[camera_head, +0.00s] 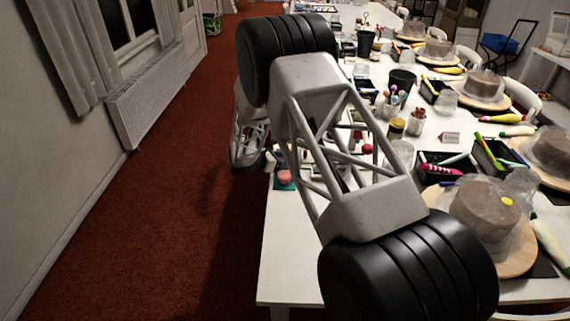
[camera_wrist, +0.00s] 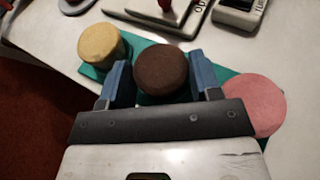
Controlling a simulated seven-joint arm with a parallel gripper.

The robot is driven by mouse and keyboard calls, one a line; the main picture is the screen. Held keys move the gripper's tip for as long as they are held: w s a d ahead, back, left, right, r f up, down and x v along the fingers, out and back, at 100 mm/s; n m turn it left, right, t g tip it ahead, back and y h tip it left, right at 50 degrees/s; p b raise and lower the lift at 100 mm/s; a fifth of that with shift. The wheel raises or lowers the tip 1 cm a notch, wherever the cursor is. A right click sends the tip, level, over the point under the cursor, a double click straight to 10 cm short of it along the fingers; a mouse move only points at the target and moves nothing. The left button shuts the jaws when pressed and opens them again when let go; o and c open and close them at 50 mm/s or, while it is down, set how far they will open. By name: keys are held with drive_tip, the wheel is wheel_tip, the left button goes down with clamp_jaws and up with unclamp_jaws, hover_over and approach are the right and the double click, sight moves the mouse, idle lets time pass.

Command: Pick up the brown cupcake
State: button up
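The brown cupcake (camera_wrist: 161,69) is in the middle of the wrist view, on a teal board (camera_wrist: 228,75). It sits between the two blue fingers of my gripper (camera_wrist: 161,80), one finger on each side. The fingers look open and very close to its sides; I cannot see clear contact. A yellow cupcake (camera_wrist: 101,44) is just left of the left finger. A pink cupcake (camera_wrist: 256,103) is just right of the right finger. In the head view my arm hides the brown cupcake, and a small pink cupcake (camera_head: 285,176) shows near the table's left edge.
The white table (camera_head: 290,250) runs away to the back, with red carpet (camera_head: 150,220) on its left. Cakes on round boards (camera_head: 515,262), black trays (camera_head: 440,172) and cups (camera_head: 402,82) crowd its right side. Small items stand beyond the board in the wrist view.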

drive_tip(key=shift+r, duration=0.1)
wheel_tip(320, 180, up, 18)
idle(1.0)
drive_tip(key=shift+d, duration=0.1)
idle(0.4)
